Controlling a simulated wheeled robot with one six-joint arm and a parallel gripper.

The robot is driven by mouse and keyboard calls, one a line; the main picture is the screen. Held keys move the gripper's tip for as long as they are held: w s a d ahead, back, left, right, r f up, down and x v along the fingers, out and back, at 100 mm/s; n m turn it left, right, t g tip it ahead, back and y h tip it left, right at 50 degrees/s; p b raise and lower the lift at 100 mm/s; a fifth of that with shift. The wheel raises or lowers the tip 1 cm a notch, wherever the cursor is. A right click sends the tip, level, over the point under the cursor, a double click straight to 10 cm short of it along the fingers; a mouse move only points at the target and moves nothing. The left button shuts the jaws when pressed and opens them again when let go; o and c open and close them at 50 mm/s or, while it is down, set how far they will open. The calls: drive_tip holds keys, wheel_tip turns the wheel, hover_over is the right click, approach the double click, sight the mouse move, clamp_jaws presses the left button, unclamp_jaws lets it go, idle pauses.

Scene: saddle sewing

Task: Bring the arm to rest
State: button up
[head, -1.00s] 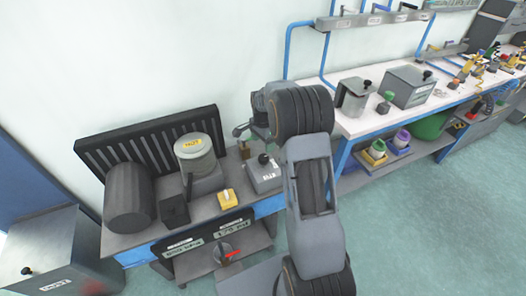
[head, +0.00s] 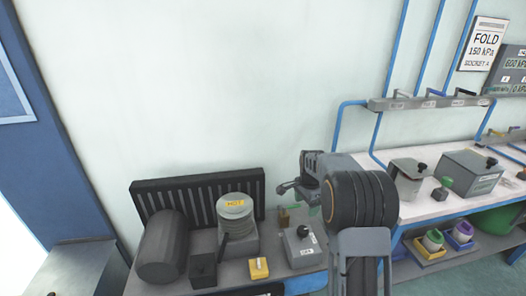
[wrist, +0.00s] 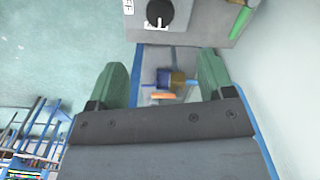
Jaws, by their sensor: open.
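My gripper shows in the wrist view (wrist: 160,88) with its two green fingers spread apart and nothing between them. In the head view my arm is raised at the right of the dark bench, folded, with its end (head: 288,188) pointing left. The fingers are small there and partly hidden by the wrist. The gripper is above the bench's right part, near the grey box with a black knob (head: 303,245); no contact can be made out.
The bench holds a dark cylinder (head: 162,246), a round pot with a yellow label (head: 236,215), a yellow block (head: 259,268) and a slatted black rack (head: 150,195). A white-topped bench (head: 425,205) with grey boxes stands at right, under a rail (head: 420,104).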

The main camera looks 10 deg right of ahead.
drive_tip(key=s+a+r+n+t+p, duration=0.1)
drive_tip(key=s+a+r+n, duration=0.2)
drive_tip(key=s, duration=0.5)
drive_tip(key=s+a+r+n+t+p, duration=0.1)
drive_tip(key=s+a+r+n, duration=0.3)
drive_tip(key=s+n, duration=0.3)
drive_tip(key=s+a+r+n+t+p, duration=0.1)
drive_tip(key=s+a+r+n+p, duration=0.1)
drive_tip(key=s+r+n, duration=0.3)
drive_tip(key=s+a, duration=0.1)
drive_tip(key=s, duration=0.3)
drive_tip(key=shift+s+a+r, duration=0.2)
drive_tip(key=shift+s+a, duration=0.1)
drive_tip(key=shift+a, duration=0.1)
